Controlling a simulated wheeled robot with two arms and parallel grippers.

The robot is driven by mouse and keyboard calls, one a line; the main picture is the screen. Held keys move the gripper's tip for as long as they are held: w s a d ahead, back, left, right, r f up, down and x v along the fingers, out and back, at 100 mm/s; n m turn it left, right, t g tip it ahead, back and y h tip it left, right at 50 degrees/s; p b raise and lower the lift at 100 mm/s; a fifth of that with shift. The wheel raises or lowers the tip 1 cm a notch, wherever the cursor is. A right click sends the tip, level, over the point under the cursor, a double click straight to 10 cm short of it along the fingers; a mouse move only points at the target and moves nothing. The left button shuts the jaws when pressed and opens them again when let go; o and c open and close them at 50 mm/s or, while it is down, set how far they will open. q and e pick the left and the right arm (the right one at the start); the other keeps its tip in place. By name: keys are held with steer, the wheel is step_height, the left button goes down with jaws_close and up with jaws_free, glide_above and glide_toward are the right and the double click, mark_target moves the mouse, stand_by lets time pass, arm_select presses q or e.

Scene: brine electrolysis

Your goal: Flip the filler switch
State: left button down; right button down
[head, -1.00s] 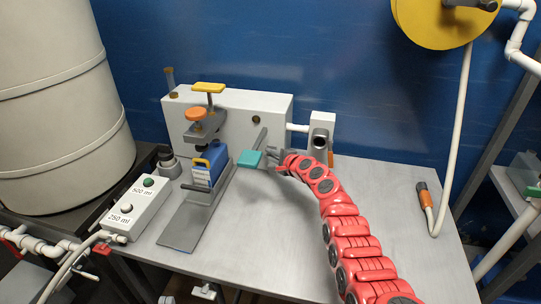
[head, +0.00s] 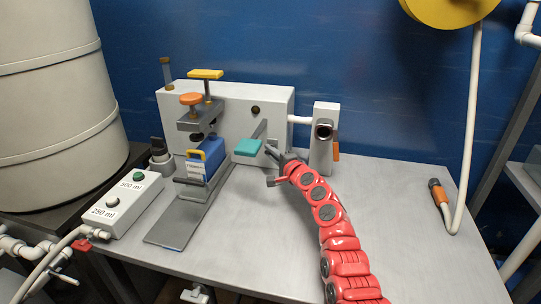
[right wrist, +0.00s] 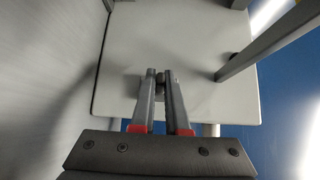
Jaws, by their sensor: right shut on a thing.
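My right gripper (head: 269,151) reaches to the front of the white filler box (head: 275,100), just right of the teal lever handle (head: 248,147). In the right wrist view my right gripper (right wrist: 159,74) is shut on a small dark grey knob-like part (right wrist: 161,77) on the pale panel, which appears to be the filler switch. Its fingers hide most of it, so which way it is tipped cannot be told. In the head view the switch is hidden behind the gripper. My left gripper is not in view.
A press with an orange knob (head: 191,99) and a blue container (head: 207,160) stands left of the gripper. A spout block (head: 323,115) is close on the right. A button box (head: 123,203) sits at the left.

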steer(key=c, duration=1.2)
jaws_free()
steer(key=shift+s+p, duration=0.1)
steer(key=shift+p, duration=0.2)
steer(key=p+v, duration=0.9)
steer(key=v, duration=0.8)
steer(key=shift+d, duration=0.2)
steer(key=shift+o, duration=0.2)
